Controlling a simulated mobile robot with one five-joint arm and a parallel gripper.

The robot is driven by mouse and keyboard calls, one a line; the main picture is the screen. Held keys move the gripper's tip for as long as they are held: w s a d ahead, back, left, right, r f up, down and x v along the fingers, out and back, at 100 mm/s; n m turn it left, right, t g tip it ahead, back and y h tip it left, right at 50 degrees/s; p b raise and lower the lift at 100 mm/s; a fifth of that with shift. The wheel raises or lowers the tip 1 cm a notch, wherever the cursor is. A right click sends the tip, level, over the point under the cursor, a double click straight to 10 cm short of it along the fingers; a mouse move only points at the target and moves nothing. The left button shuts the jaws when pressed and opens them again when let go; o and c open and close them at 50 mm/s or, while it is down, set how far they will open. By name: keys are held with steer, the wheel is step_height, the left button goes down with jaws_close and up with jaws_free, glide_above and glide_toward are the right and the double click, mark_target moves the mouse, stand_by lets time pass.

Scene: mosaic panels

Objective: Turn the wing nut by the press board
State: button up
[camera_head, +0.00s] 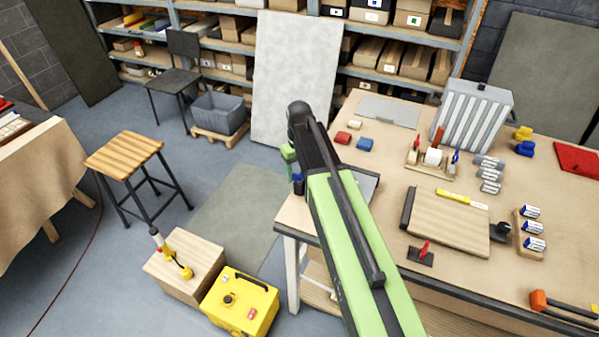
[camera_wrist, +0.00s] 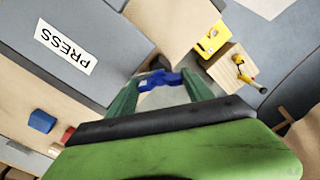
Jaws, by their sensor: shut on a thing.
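The blue wing nut (camera_wrist: 158,80) shows in the wrist view between the green fingers of my gripper (camera_wrist: 160,86). The gripper is shut on it, and the fingers hide part of its sides. The grey press board (camera_wrist: 85,42) lies to the left of the wing nut and carries a white label reading PRESS. In the head view a small blue part, likely the wing nut (camera_head: 298,186), shows at the table's left edge, left of my arm. Part of the press board (camera_head: 367,184) shows on the right of my arm, which hides the rest.
A red block (camera_head: 343,137), blue block (camera_head: 365,144) and beige block (camera_head: 354,125) lie on the workbench (camera_head: 395,165) near the board. A wooden board (camera_head: 447,222) lies farther right. A yellow case (camera_head: 240,302) and a wooden box (camera_head: 184,265) stand on the floor below.

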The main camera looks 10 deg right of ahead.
mark_target(299, 172)
steer(key=m, duration=0.5)
steer(key=shift+m, duration=0.3)
steer(key=m, duration=0.4)
steer(key=shift+s+m, duration=0.1)
steer(key=shift+m, duration=0.6)
steer(key=o, duration=1.4)
steer(key=shift+c, duration=0.2)
step_height(299, 172, up, 17)
steer(key=p, duration=1.7)
steer(key=shift+r, duration=0.2)
